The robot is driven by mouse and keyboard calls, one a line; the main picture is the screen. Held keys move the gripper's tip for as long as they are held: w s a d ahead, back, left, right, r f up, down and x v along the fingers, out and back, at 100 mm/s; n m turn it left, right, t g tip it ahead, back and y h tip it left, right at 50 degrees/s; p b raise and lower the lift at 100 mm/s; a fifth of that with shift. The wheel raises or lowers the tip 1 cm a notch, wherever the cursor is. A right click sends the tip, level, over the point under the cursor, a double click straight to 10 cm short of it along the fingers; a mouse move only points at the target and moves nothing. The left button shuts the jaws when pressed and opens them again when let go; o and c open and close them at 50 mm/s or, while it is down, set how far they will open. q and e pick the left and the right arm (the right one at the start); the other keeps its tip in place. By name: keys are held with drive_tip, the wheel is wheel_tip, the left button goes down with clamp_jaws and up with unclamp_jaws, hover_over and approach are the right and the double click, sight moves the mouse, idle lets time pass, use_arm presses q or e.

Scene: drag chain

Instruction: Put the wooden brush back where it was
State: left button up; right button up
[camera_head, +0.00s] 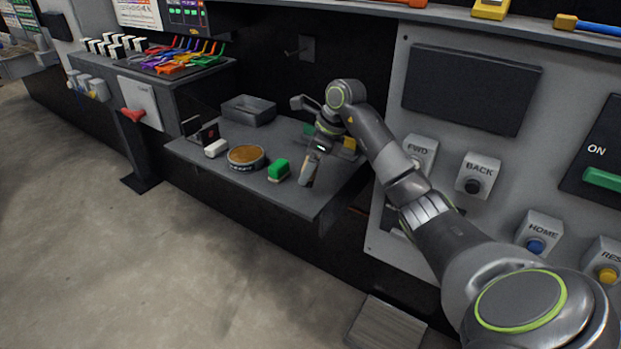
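My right arm reaches in from the right, and my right gripper (309,170) points down over the right part of the grey shelf. A brownish, narrow shape shows at its fingers; it may be the wooden brush, but it is too small to tell whether it is gripped. A green brush-like block (278,170) sits just left of the gripper. A pale block (216,148) lies farther left. A yellow-brown block (349,145) is partly hidden behind my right wrist. My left gripper is not in view.
A round tin with brown contents (245,158) stands between the pale and green blocks. A grey open bin (249,110) is at the shelf's back. The shelf (290,200) has a bare front edge. A button panel (450,145) stands on the right.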

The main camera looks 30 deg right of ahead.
drive_tip(key=shift+f, duration=2.1)
drive_tip(key=o, duration=1)
drive_tip(key=shift+o, duration=0.2)
drive_tip(key=shift+r, duration=0.25)
drive_tip(key=v, duration=1.1)
drive_tip(key=shift+s+r, duration=0.15)
drive_tip(key=shift+r, duration=0.2)
drive_tip(key=shift+d, duration=0.1)
